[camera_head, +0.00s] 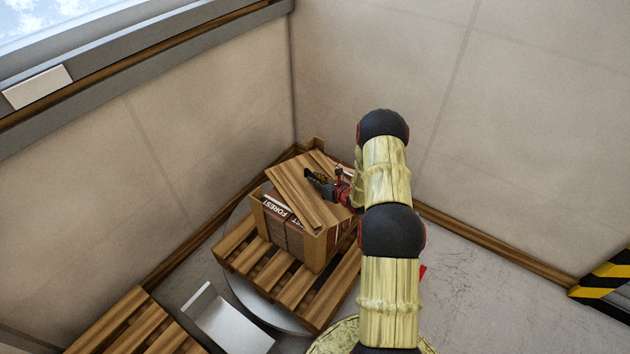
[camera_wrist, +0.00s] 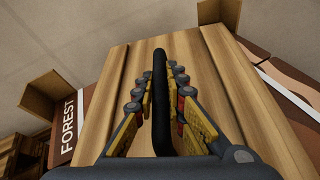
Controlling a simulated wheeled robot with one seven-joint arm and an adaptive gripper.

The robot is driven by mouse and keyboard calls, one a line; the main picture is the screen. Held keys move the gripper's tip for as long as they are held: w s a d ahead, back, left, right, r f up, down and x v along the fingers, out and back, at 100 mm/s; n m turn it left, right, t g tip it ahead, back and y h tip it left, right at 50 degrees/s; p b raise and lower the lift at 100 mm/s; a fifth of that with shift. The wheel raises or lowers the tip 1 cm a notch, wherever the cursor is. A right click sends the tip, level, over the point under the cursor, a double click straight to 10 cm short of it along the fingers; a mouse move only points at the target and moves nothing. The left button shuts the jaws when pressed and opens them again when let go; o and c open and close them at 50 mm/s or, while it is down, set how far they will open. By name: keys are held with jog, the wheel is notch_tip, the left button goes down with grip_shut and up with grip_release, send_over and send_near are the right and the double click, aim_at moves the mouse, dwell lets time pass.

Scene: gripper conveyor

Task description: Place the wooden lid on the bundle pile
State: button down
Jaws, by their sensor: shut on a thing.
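The wooden lid (camera_head: 293,195), made of light brown planks, lies over the top of the bundle pile (camera_head: 283,229). In the head view it sits turned and a little tilted relative to the pile, and I cannot tell whether it rests fully on it. The pile is brown with "FOREST" lettering and has wooden corner pieces. My gripper (camera_head: 325,184) is over the lid's middle. In the wrist view the lid (camera_wrist: 110,83) fills the centre, and my gripper (camera_wrist: 162,100) is shut on the lid's black handle (camera_wrist: 160,75). The pile's lettered side (camera_wrist: 68,125) shows at the left.
The pile stands on a slatted wooden pallet (camera_head: 250,258) over a round grey plate (camera_head: 262,308). Another pallet (camera_head: 125,325) and a metal ramp (camera_head: 228,322) are at the lower left. Walls rise close behind.

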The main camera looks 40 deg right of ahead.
jog(key=c, duration=2.3)
grip_release()
jog(key=shift+f, duration=0.1)
jog(key=o, duration=0.5)
